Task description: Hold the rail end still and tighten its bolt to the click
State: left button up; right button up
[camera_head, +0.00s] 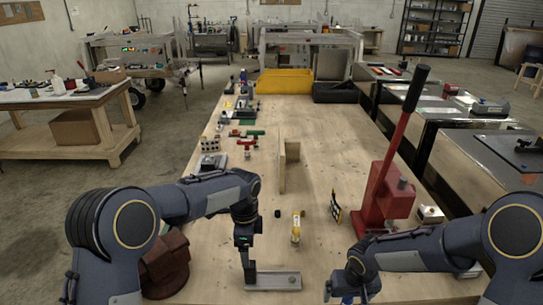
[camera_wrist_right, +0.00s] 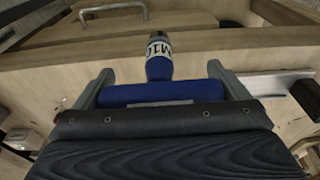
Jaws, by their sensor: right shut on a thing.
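A short grey rail (camera_head: 275,281) lies flat near the front edge of the wooden bench. My left gripper (camera_head: 249,276) points down at the rail's left end; whether its fingers are closed on it is too small to tell. A dark spot shows toward the rail's right end; I cannot tell if it is the bolt. My right gripper (camera_head: 347,298) is right of the rail and apart from it. In the right wrist view it is shut on the crossbar of a blue T-handled tool (camera_wrist_right: 160,92), whose shaft carries a white label. The tool's tip is hidden.
A red press (camera_head: 381,195) with a long lever stands at the bench's right. A yellow-and-white bottle (camera_head: 296,228), a small black-and-white plate (camera_head: 336,207) and an upright wooden board (camera_head: 283,170) stand mid-bench. A dark red vise (camera_head: 166,262) is beside my left arm.

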aim_at(248, 271)
pick_arm(q)
notch_tip(248, 271, down, 12)
jog(key=shift+r, duration=0.25)
dwell(0.3)
jog(key=c, duration=1.7)
